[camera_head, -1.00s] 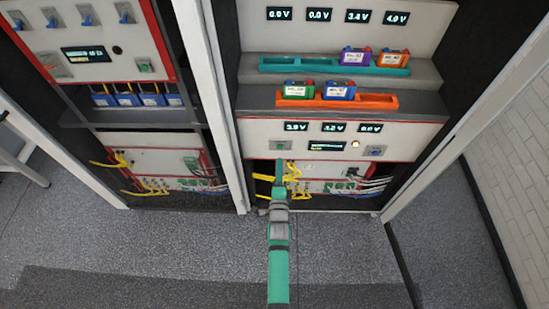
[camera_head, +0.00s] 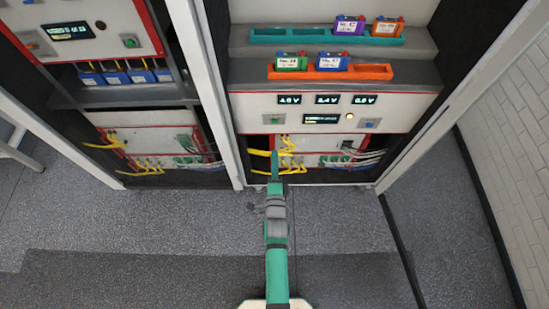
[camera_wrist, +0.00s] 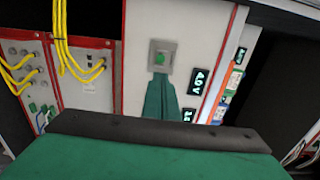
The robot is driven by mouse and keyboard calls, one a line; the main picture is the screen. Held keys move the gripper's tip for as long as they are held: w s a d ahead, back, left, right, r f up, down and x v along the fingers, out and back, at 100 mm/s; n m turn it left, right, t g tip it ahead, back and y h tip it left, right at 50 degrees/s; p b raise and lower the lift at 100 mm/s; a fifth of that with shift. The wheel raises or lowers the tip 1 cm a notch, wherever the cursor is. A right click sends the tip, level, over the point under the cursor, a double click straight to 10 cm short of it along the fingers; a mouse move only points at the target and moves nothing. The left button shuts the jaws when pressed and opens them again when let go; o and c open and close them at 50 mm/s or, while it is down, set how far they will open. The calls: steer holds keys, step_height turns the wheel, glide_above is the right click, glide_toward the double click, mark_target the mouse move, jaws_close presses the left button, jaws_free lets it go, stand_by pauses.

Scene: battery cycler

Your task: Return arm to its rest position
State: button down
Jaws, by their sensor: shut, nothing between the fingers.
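My arm reaches forward from the bottom centre of the head view, in front of the right cabinet. My gripper (camera_head: 275,157) is at its far end, before the lower part of the cabinet near the yellow cables. In the wrist view its green fingers (camera_wrist: 163,98) are together and empty, pointing toward a panel with a green button (camera_wrist: 160,58). The fingertips overlap the panel just below the button in the picture; whether they touch it cannot be told.
An orange tray (camera_head: 377,72) holds a green and a blue battery. A teal tray (camera_head: 275,36) behind it holds a purple and an orange one. Yellow cables (camera_head: 290,172) hang below the panel. White cabinet posts (camera_head: 213,90) stand at the sides. The grey floor (camera_head: 140,225) is clear.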

steer(key=shift+s, duration=0.1)
stand_by(0.4)
steer(key=s+r+n+g, duration=0.15)
steer(key=s+n, duration=0.75)
steer(key=s, duration=1.2)
steer(key=s+a+r+n+g, duration=0.1)
steer(key=s+r+n, duration=0.8)
steer(key=s+r, duration=0.3)
steer(key=v, duration=0.3)
steer(key=shift+f, duration=0.35)
